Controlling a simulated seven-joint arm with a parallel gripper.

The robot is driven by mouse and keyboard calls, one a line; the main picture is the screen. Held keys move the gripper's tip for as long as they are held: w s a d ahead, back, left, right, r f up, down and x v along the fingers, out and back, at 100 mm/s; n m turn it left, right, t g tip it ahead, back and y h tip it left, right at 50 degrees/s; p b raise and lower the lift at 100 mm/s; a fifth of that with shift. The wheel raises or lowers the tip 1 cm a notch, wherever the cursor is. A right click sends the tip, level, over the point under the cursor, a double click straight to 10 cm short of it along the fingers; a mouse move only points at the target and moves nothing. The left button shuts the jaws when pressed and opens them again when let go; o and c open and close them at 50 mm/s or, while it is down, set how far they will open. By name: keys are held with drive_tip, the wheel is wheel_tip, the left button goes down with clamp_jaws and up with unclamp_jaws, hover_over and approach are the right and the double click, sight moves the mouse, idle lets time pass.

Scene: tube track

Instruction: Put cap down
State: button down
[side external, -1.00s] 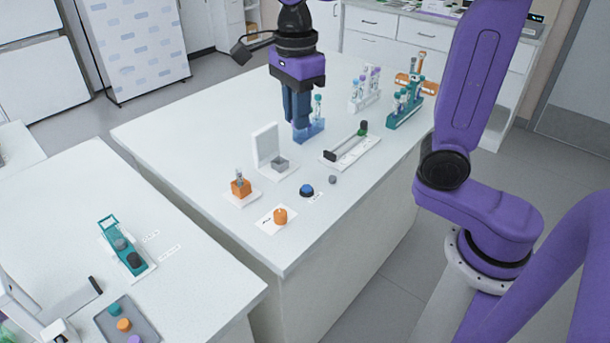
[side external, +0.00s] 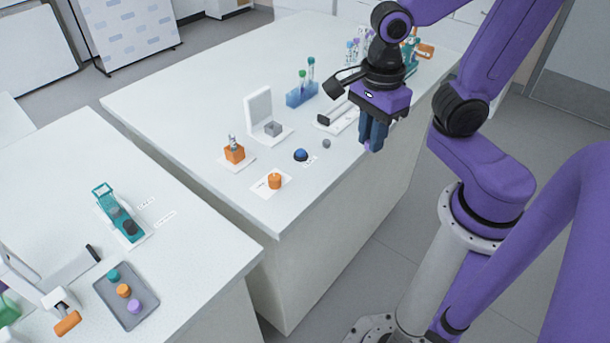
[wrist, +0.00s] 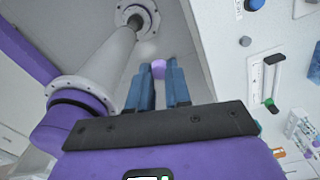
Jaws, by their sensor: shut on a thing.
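My gripper (side external: 372,146) is shut on a small purple cap, which shows between the fingertips in the wrist view (wrist: 158,69). In the side view the fingers mostly hide the cap. The gripper points down and is off the table's right edge, with floor beneath it in the wrist view. A grey tray (side external: 146,314) on the near left table holds a teal cap (side external: 113,275), an orange cap (side external: 123,290) and a purple cap (side external: 134,306).
On the main table (side external: 190,120) stand a blue rack (side external: 300,97) with green-topped tubes, a white stand (side external: 258,112), an orange block (side external: 234,153), an orange cap-like piece (side external: 274,181) and a blue button (side external: 300,155). A gap separates the two tables.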

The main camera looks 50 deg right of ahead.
drive_tip(key=shift+d+f, duration=0.1)
drive_tip(key=shift+f, duration=0.15)
drive_tip(key=shift+w+f, duration=0.85)
drive_tip(key=shift+w, duration=1.05)
hover_over(305, 176)
drive_tip(key=f, duration=0.7)
drive_tip(key=shift+s+f, duration=0.2)
drive_tip(key=shift+s, duration=0.1)
drive_tip(key=shift+w+f, duration=0.25)
drive_tip(key=shift+f, duration=1.6)
drive_tip(key=shift+f, duration=0.1)
drive_tip(key=c, duration=1.1)
unclamp_jaws()
drive_tip(key=shift+o, duration=0.2)
